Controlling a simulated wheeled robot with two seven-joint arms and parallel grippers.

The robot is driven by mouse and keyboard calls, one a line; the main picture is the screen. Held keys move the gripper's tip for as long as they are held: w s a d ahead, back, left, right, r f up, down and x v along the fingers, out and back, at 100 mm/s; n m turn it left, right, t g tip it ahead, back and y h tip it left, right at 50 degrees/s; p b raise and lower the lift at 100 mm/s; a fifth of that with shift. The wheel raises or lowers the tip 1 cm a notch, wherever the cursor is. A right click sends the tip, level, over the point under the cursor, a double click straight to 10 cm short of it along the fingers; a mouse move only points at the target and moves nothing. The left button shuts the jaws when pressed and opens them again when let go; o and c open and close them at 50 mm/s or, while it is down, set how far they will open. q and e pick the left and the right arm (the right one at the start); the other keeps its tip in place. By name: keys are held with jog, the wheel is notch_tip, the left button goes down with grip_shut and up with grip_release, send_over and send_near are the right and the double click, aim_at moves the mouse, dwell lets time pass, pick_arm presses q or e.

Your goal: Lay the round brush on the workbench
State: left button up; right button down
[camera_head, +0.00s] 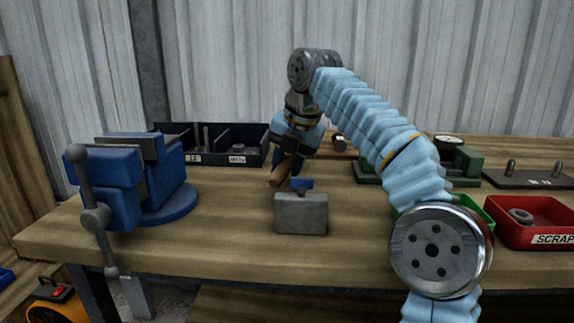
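My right arm comes in from the right and bends down over the workbench (240,215). Its gripper (291,162) points down above the middle of the bench. It appears shut on a brown wooden, rod-like piece (281,175), which seems to be the round brush's handle and slants down to the left. No bristles can be made out; the gripper hides part of the piece. I cannot tell whether its lower end touches the bench. My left gripper is not in view.
A blue vise (125,185) is at the left, a dark divided bin (175,147) behind. A green device (460,160), red scrap tray (530,235) and pegged plate (530,180) are right. Bare bench lies left of the block.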

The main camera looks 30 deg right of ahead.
jog(key=c, duration=0.7)
grip_release()
jog(key=p+v, duration=0.6)
jog(key=v, duration=0.8)
jog(key=shift+f+p, duration=0.1)
jog(key=shift+p, duration=0.25)
jog(key=shift+f, duration=0.1)
